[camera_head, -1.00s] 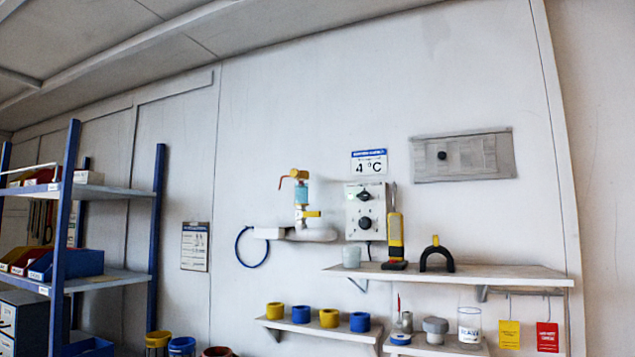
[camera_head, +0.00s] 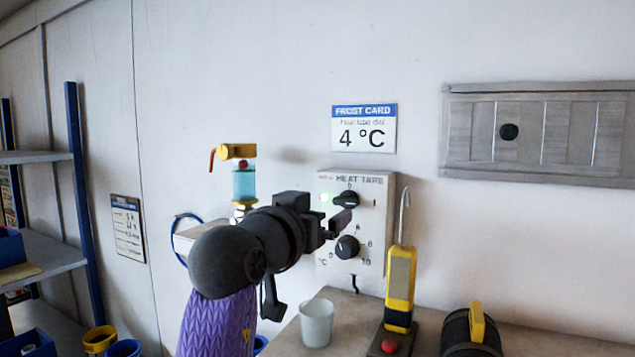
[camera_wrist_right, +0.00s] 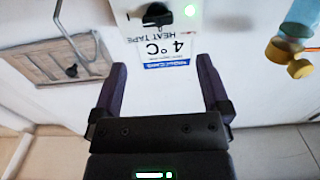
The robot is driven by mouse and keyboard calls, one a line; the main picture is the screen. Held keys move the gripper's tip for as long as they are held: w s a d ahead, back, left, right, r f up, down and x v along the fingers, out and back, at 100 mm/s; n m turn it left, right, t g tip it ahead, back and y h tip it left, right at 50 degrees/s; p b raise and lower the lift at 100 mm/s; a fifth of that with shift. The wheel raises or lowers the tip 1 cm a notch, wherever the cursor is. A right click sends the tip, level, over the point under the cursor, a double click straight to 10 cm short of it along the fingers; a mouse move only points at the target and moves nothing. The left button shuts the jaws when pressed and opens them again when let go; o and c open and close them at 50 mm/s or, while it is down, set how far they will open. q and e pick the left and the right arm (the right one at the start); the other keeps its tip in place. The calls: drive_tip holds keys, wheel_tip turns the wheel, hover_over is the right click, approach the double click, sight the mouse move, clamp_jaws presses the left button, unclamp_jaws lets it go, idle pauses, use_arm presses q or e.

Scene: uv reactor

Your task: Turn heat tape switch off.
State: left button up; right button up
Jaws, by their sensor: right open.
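The heat tape box (camera_head: 382,235) is a pale panel on the wall. Its upper black knob, the heat tape switch (camera_head: 345,199), has a lit green lamp (camera_head: 324,197) at its left and a "1" mark at its right. A lower black dial (camera_head: 347,246) has number marks. My right gripper (camera_head: 342,221) is in front of the box, partly covering its left side. The right wrist view is upside down and shows the switch (camera_wrist_right: 157,14) beyond the open, empty fingers (camera_wrist_right: 161,66), apart from them. My left gripper is not in view.
A frost card (camera_head: 363,128) reading 4 °C hangs above the box. A white cup (camera_head: 317,322), a yellow-black tool (camera_head: 400,285) and a black arched object (camera_head: 472,332) stand on the shelf below.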

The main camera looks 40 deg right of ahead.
sight(343, 200)
drive_tip(key=p+x, duration=0.4)
drive_tip(key=x, duration=0.5)
drive_tip(key=shift+s+r, duration=0.1)
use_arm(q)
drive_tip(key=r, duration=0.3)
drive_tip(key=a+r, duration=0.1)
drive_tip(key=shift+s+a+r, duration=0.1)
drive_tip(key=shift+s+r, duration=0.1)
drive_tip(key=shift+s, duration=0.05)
use_arm(e)
drive_tip(key=c, duration=1.3)
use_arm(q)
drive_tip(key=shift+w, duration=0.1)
